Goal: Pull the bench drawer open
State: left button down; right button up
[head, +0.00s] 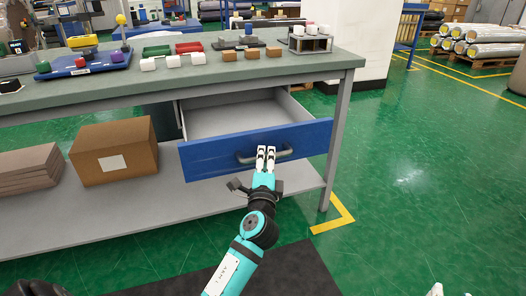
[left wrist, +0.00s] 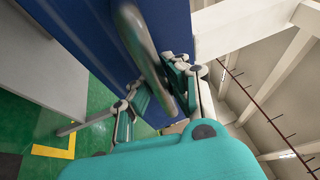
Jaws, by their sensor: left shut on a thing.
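The bench drawer (head: 215,156) has a blue front and a grey inside, and it stands pulled out from under the bench top. The part of its inside that shows looks empty. Its curved grey handle (head: 285,153) is on the blue front. My left gripper (head: 266,152) is at the handle, with its fingers closed on the bar. In the left wrist view the handle (left wrist: 137,38) runs between the fingers of the gripper (left wrist: 165,88), close to the blue drawer front (left wrist: 85,32). My right gripper is not clearly in view; only small parts show at the bottom edge.
The bench top (head: 345,58) holds colored blocks, trays and a small rack (head: 310,42). A cardboard box (head: 115,150) and flat cardboard (head: 30,168) lie on the lower shelf. The bench leg (head: 338,140) stands right of the drawer. Green floor to the right is open.

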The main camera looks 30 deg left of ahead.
pick_arm(q)
jog(key=shift+f, duration=0.15)
jog(key=c, duration=1.2)
grip_release()
jog(key=shift+c, duration=0.2)
jog(key=shift+s, duration=0.1)
jog(key=shift+s+d, duration=0.25)
jog(key=shift+s, duration=0.05)
jog(key=v, duration=1.1)
